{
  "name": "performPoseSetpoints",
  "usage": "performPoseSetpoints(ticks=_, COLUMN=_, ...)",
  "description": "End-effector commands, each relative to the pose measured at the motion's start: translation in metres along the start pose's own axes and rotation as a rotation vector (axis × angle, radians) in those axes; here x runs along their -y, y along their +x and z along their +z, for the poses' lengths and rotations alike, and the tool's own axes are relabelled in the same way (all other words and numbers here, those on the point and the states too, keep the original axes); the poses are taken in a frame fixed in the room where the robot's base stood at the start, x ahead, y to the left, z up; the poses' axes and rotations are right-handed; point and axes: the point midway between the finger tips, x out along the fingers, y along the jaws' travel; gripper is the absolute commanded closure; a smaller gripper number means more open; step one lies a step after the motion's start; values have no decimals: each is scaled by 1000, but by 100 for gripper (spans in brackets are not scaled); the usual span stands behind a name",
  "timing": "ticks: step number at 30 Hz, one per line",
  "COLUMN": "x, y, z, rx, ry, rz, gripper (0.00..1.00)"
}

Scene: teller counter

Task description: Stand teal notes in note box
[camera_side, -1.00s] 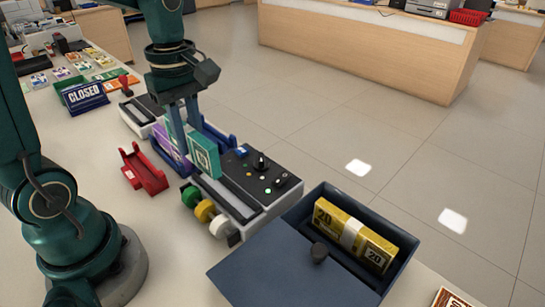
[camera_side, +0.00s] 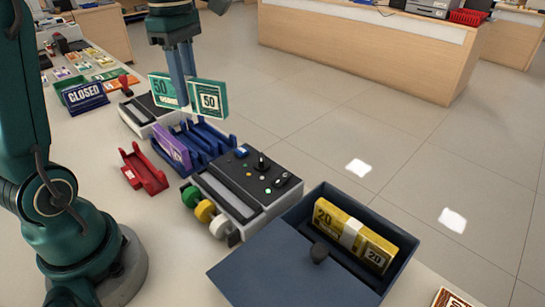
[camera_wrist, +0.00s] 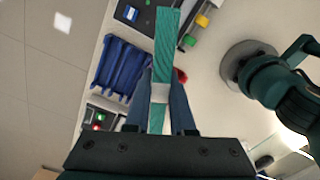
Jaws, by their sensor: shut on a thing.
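My gripper (camera_side: 188,100) is shut on the teal notes (camera_side: 212,99), a banded bundle marked 50. It holds them raised above the blue rack, clear of it, with the long side level in the side view. In the wrist view the teal notes (camera_wrist: 167,38) run edge-on between my fingers (camera_wrist: 160,95), with a pale band near the grip. The note box (camera_side: 400,262) is dark blue and open-topped, at the front right. Yellow notes marked 20 (camera_side: 330,219) stand inside it. A dark blue lid (camera_side: 275,262) with a round knob lies at its near side.
The blue rack (camera_side: 212,138) has purple notes (camera_side: 172,152) at its near-left end. A black-topped machine (camera_side: 235,185) with knobs and coloured rolls stands between rack and note box. A red holder (camera_side: 143,172) and a CLOSED sign (camera_side: 84,96) are to the left.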

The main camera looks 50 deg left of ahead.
Motion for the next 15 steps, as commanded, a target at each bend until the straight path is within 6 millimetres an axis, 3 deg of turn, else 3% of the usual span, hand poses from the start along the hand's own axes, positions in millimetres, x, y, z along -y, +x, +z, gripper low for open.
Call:
performPoseSetpoints(ticks=3, x=-16, y=-2, z=40, rx=0, ry=-12, rz=-2, gripper=100)
performPoseSetpoints(ticks=8, x=-23, y=2, z=100, rx=-1, ry=-6, rz=-3, gripper=100)
performPoseSetpoints(ticks=15, x=2, y=19, z=200, rx=-3, ry=88, rz=-3, gripper=100)
